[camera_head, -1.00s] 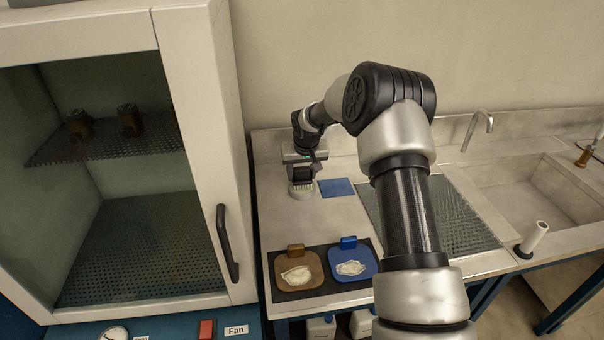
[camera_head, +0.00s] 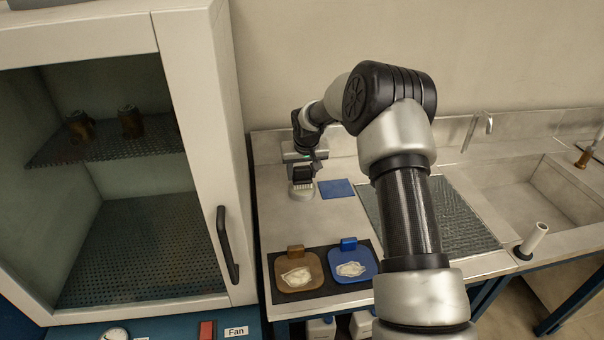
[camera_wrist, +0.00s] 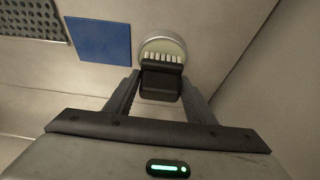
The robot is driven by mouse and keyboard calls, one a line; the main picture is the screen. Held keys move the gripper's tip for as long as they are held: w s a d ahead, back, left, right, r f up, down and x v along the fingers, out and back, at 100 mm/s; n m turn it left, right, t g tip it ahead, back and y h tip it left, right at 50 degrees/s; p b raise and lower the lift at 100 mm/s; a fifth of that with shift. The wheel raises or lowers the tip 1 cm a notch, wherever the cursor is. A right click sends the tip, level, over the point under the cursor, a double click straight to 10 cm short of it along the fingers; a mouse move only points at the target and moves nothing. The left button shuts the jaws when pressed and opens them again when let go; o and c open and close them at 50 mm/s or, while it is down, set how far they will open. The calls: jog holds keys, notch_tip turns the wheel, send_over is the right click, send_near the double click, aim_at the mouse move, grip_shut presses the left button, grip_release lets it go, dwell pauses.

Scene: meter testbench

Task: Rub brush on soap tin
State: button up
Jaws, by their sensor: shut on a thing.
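My gripper (camera_wrist: 158,92) is shut on the brush (camera_wrist: 161,78), a dark block with a row of pale bristles. The soap tin (camera_wrist: 162,45) is a round, light metal tin on the counter. In the wrist view the bristles overlap the tin; I cannot tell whether they touch the soap. In the head view the brush (camera_head: 303,174) is held over the tin (camera_head: 301,193), and my gripper (camera_head: 301,165) is just above it.
A blue square mat (camera_head: 337,188) lies right of the tin. A brown tray (camera_head: 298,272) and a blue tray (camera_head: 352,264) with white cloths sit at the counter's front. A sink (camera_head: 550,195) is at the right, a cabinet (camera_head: 200,90) at the left.

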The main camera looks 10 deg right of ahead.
aim_at(302, 167)
jog(key=shift+r+p, duration=1.2)
jog(key=shift+r, duration=1.9)
